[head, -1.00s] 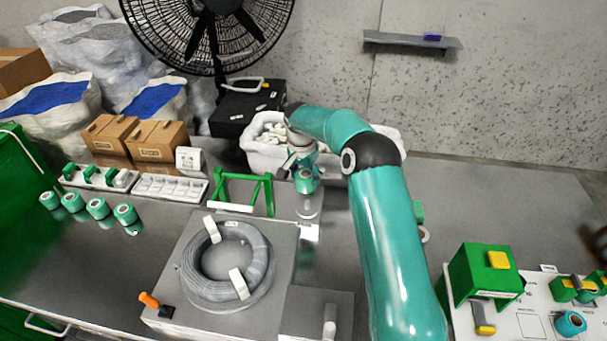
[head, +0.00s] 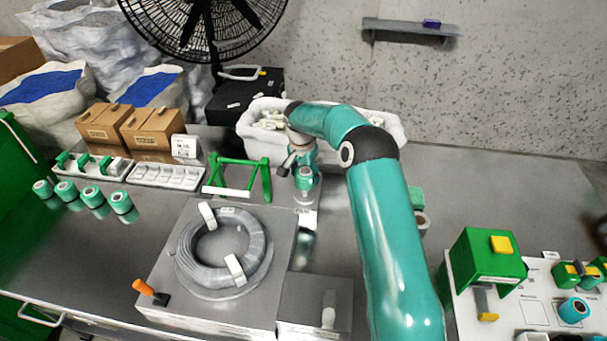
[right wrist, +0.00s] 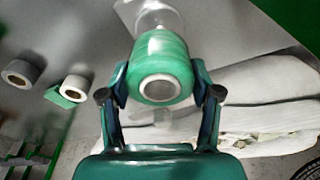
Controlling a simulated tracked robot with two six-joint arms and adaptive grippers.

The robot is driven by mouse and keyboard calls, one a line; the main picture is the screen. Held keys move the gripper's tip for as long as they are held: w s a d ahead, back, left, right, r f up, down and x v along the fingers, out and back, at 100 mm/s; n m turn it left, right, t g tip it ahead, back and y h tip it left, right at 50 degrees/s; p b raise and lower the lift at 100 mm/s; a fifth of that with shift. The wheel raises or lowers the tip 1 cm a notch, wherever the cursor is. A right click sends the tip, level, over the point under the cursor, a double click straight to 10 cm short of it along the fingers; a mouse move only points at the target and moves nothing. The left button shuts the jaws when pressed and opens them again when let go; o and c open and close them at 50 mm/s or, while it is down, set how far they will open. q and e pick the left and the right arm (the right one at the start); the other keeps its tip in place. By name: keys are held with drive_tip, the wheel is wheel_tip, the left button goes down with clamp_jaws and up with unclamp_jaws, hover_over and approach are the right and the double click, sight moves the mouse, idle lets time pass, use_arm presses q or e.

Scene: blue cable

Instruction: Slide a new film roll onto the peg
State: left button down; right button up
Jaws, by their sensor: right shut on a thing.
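My right gripper (right wrist: 160,88) is shut on a green film roll (right wrist: 164,55), whose pale core ring faces the right wrist camera. In the head view this roll (head: 306,178) is upright at the end of my right arm, behind the coil machine. A shiny, pale round piece (right wrist: 155,18) shows just beyond the roll in the right wrist view. The peg itself is hidden, so I cannot tell whether the roll is around it. My left gripper is not in view.
Several teal rolls (head: 121,202) stand at the left. A green frame (head: 262,180) stands left of my gripper, with a grey cable coil (head: 187,265) in front. A white bin (head: 395,128) is behind. A green box (head: 486,258) stands at the right.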

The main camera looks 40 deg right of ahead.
drive_tip(key=shift+r+b, duration=0.15)
drive_tip(key=shift+b, duration=0.15)
idle(0.6)
drive_tip(key=shift+f+b, duration=1.85)
drive_tip(key=shift+f, duration=0.4)
idle(1.0)
drive_tip(key=o, duration=1.5)
drive_tip(key=shift+r, duration=0.1)
drive_tip(key=shift+r+p, duration=2.1)
drive_tip(key=shift+r, duration=1.35)
drive_tip(key=shift+a+f, duration=0.1)
